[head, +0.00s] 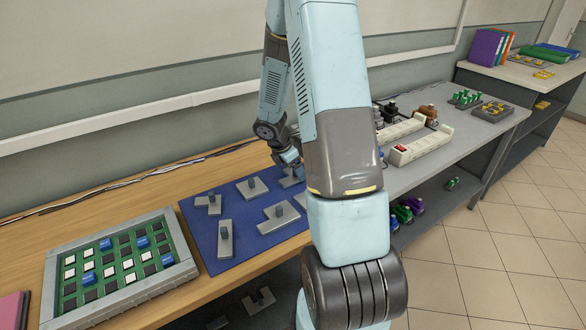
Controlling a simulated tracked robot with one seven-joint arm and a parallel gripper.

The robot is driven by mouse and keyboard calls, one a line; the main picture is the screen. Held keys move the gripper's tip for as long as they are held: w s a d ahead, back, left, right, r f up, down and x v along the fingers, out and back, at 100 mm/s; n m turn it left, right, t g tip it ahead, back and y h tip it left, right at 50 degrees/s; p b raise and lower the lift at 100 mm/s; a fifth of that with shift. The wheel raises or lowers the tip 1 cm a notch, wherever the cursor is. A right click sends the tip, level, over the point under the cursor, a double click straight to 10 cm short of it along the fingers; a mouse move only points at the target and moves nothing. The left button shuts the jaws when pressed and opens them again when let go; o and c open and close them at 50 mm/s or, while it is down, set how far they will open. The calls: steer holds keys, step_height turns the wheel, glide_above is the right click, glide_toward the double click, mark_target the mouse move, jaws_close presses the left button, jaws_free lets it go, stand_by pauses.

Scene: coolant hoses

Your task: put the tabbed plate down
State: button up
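Several grey plates, each with a small upright post, lie on a blue mat (203,239) on the wooden bench. They include a notched plate (208,202), a squarish plate (252,188), a long plate (225,241) and a plate with an uneven outline (281,215). My gripper (297,170) is over the mat's back right part, pointing down, partly hidden by my own arm. A grey plate (288,181) shows right under or beside the fingers. I cannot tell whether it is held or touches the mat, nor which plate is the tabbed one.
A framed green board (75,297) with blue, white and black tiles stands left of the mat. White power strips (421,147) lie on the grey table at right. A cable runs along the wall. My arm hides the mat's right side.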

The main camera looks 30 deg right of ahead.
steer(key=o, duration=1)
steer(key=shift+c, duration=0.2)
steer(key=s+a+r+m+t, duration=0.15)
steer(key=a+r, duration=0.25)
steer(key=r, duration=0.6)
steer(key=s+a+r+m+g, duration=0.1)
steer(key=s+a+r+m, duration=0.25)
steer(key=r, duration=0.65)
steer(key=s+a+r+m+t+y, duration=0.2)
steer(key=s+a+r+m, duration=0.3)
steer(key=s, duration=0.5)
steer(key=s+a+r+m+t+y, duration=0.2)
steer(key=s+a+r+m+t, duration=0.1)
steer(key=s+a+r+m, duration=0.3)
steer(key=s+r+m, duration=0.2)
steer(key=s, duration=0.1)
steer(key=shift+s, duration=0.4)
steer(key=shift+a+r, duration=0.1)
steer(key=shift+c, duration=0.2)
